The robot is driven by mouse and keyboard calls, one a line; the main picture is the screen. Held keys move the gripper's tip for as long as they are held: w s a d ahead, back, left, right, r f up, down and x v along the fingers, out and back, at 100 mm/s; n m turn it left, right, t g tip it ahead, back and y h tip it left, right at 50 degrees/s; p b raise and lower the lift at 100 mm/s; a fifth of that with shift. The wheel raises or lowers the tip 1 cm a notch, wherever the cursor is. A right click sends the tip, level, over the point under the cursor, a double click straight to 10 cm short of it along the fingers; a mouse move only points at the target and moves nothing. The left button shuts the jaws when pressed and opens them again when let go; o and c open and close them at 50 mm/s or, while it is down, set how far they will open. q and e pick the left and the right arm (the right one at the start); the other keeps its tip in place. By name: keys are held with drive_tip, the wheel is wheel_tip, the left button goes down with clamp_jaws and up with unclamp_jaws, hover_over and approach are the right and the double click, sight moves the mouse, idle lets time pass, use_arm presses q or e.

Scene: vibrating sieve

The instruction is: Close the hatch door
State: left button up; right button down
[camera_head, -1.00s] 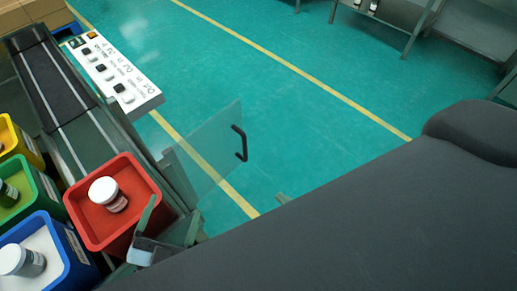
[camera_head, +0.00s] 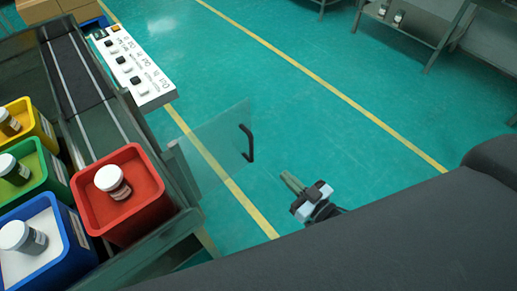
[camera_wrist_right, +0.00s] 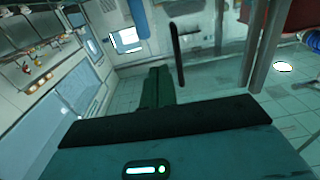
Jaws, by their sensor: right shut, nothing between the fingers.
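The hatch door (camera_head: 215,150) is a clear panel standing open, swung out from the side of the machine over the floor. Its black handle (camera_head: 248,143) is on the free edge, and a dark bar that looks like this handle (camera_wrist_right: 177,55) shows upright in the right wrist view. My right gripper (camera_head: 288,181) is shut and empty, to the right of and below the handle in the head view, apart from it. Its green fingers (camera_wrist_right: 157,86) show together in the right wrist view. My left gripper is not in view.
Red (camera_head: 92,215), blue (camera_head: 75,262), green (camera_head: 57,172) and yellow (camera_head: 43,125) bins with jars stand on the left. A white control panel (camera_head: 132,72) is behind the door. A grey table (camera_head: 430,45) stands far right. The floor around the door is clear.

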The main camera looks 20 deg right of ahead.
drive_tip(key=x, duration=1.3)
drive_tip(key=shift+w+r, duration=0.1)
